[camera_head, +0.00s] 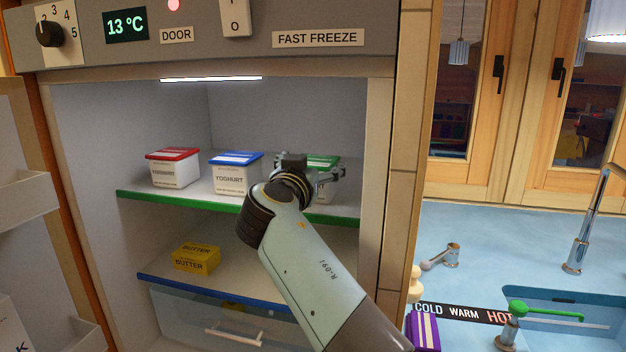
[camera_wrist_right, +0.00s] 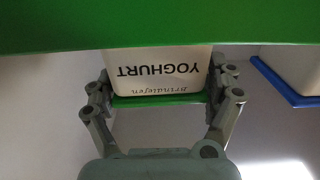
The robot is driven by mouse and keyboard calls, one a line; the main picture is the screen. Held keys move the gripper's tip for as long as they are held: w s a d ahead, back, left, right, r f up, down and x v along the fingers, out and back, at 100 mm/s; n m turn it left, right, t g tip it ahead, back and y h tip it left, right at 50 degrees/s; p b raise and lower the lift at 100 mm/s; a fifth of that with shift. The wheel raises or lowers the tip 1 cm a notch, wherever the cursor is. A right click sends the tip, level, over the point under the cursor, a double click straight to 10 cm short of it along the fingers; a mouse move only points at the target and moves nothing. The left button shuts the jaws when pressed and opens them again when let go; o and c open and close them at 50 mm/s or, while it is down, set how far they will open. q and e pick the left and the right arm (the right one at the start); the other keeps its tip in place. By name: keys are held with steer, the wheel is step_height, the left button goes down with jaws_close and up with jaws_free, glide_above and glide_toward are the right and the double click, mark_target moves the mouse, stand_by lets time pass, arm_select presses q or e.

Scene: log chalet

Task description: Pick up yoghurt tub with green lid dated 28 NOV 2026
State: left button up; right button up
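The yoghurt tub with the green lid (camera_head: 325,187) stands on the green-edged upper shelf, at the right of the row, partly hidden behind my right gripper. In the wrist view the tub (camera_wrist_right: 160,68) appears upside down, with its YOGHURT label facing me and its green lid (camera_wrist_right: 158,101) low in the picture. No date can be read. My right gripper (camera_head: 314,172) is at the tub, with one finger at each side; in the wrist view the fingers (camera_wrist_right: 158,88) lie close to its sides. Whether they press on it is unclear. My left gripper is out of view.
A blue-lidded yoghurt tub (camera_head: 232,178) and a red-lidded tub (camera_head: 173,170) stand to the left on the same shelf (camera_head: 150,202). Butter (camera_head: 196,259) lies on the shelf below. The cabinet's right wall (camera_head: 378,170) is close to my right arm.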

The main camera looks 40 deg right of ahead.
steer(key=shift+s, duration=0.1)
steer(key=c, duration=0.4)
steer(key=shift+r, duration=0.1)
